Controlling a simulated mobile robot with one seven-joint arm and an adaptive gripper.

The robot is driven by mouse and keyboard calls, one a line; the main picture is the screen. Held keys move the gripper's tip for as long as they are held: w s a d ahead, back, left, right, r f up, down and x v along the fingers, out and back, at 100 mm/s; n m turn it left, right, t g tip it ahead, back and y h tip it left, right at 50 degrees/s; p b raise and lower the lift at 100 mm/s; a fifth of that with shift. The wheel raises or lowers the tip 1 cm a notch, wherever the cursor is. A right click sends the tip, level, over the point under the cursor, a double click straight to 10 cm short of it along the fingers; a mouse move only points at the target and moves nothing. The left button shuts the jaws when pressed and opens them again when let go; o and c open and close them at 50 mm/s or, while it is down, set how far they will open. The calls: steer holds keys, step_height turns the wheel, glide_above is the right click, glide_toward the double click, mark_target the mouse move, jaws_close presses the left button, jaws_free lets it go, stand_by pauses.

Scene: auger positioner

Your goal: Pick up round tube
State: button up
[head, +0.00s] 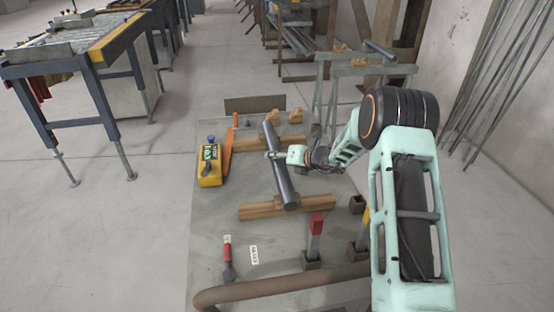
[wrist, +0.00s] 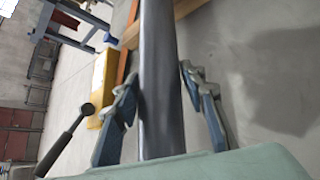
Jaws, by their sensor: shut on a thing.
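The round tube (head: 281,180) is a long, dark grey metal bar lying lengthwise over two wooden beams on the grey work table (head: 210,285). I cannot tell whether it touches the beams or is slightly above them. My gripper (head: 275,155) reaches in from the right and is shut around the tube's middle. In the wrist view the tube (wrist: 160,80) runs up between the two fingers of my gripper (wrist: 163,95). The fingers' contact with the tube is partly hidden there.
The near wooden beam (head: 250,212) lies under the tube's near end. A yellow box (head: 209,168) and an orange piece (head: 228,150) are left of the tube. A red-topped post (head: 315,232), a red-handled tool (head: 228,258) and a brown pipe (head: 280,284) are nearer.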

jaws_close()
steer(key=shift+a+r, duration=0.1)
steer(key=shift+r, duration=0.1)
steer(key=shift+r, duration=0.1)
